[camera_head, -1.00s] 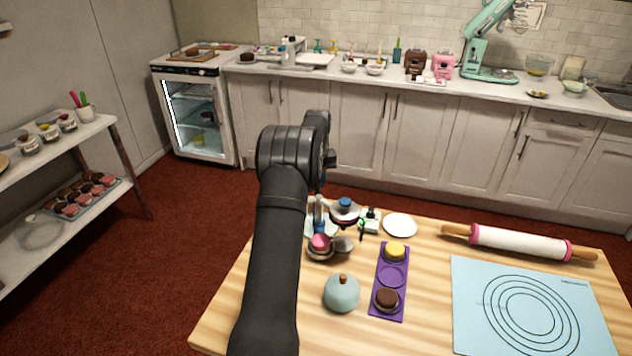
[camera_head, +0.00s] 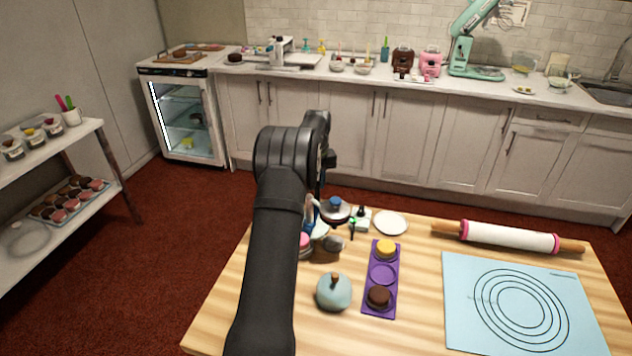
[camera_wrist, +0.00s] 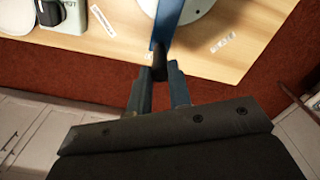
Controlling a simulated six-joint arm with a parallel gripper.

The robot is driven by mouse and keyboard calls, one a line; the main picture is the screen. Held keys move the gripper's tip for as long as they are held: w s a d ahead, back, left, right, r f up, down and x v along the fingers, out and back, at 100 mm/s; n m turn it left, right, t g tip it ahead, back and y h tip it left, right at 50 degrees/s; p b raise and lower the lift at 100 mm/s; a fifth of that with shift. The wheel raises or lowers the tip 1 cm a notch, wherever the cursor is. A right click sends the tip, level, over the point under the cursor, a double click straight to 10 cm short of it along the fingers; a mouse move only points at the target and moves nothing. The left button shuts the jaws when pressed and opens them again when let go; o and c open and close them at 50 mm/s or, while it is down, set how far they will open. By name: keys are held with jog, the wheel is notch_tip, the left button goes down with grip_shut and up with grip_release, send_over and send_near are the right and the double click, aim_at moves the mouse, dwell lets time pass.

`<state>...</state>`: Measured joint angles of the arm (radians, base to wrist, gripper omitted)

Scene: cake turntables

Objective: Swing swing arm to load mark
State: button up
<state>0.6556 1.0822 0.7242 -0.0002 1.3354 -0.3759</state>
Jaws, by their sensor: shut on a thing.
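My gripper (camera_wrist: 158,85) is shut on the dark end (camera_wrist: 160,62) of a blue bar, which looks like the swing arm (camera_wrist: 168,22). In the head view my arm partly hides a cluster with a blue part (camera_head: 309,212) and a pink-topped item (camera_head: 304,241).
A blue-knobbed stand (camera_head: 335,211), a white disc (camera_head: 390,223), a purple tray (camera_head: 382,291) with cakes, a pale blue dome (camera_head: 334,293), a rolling pin (camera_head: 510,236) and a blue mat (camera_head: 465,300) share the wooden table. Its edge lies close to my gripper.

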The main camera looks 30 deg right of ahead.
jog(key=o, duration=0.8)
jog(key=shift+r, duration=3.5)
notch_tip(320, 180, down, 7)
jog(key=shift+w+a, duration=0.35)
jog(key=shift+a, duration=0.1)
